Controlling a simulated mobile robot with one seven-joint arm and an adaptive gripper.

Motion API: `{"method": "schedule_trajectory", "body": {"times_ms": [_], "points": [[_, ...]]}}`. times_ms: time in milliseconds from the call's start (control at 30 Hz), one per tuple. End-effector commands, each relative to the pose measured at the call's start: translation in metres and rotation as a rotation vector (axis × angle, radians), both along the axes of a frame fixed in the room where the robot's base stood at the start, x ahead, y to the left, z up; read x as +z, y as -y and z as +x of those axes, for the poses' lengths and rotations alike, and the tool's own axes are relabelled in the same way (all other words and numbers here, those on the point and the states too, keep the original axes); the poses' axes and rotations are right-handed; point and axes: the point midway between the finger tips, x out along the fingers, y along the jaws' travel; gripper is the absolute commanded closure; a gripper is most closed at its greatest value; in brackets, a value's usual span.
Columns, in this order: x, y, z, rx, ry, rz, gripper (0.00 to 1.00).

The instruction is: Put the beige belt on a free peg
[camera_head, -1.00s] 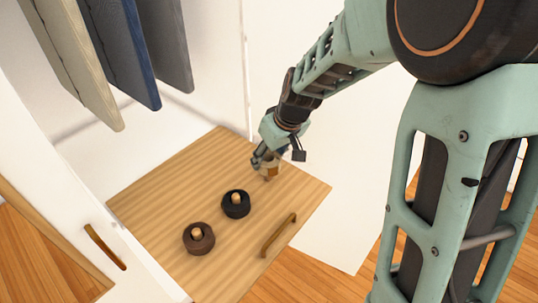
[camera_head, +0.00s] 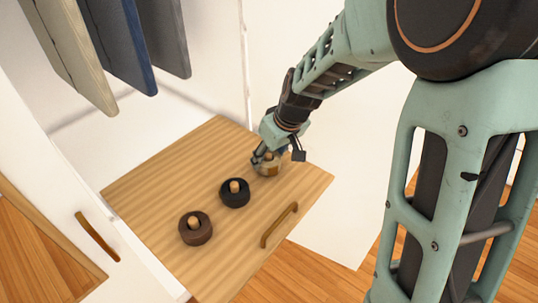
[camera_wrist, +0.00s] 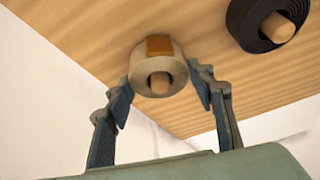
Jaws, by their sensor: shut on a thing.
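The beige belt (camera_head: 265,170) is a coiled roll with a tan patch, at the far right end of the row of pegs on the wooden board. My gripper (camera_head: 261,157) is at the belt in the head view. In the wrist view my gripper (camera_wrist: 162,88) has one finger on each side of the coil and is shut on it. Whether the belt rests on the board is hard to tell.
A black belt (camera_head: 235,194) and a brown belt (camera_head: 195,229) sit coiled around the other two visible pegs. The board (camera_head: 165,180) has a handle (camera_head: 279,225) at its front. Grey and blue clothes (camera_head: 125,45) hang above at the left.

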Motion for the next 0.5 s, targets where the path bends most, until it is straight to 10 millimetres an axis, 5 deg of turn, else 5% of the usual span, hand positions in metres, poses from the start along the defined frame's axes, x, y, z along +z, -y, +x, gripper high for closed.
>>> {"method": "schedule_trajectory", "body": {"times_ms": [167,200,367,500], "points": [[0.0004,0.0000,0.0003,0.000,0.001,0.001,0.78],[0.0004,0.0000,0.0003,0.000,0.001,0.001,0.49],[0.0004,0.0000,0.0002,0.000,0.001,0.001,0.31],[0.0003,0.0000,0.0001,0.000,0.000,0.000,0.30]]}}
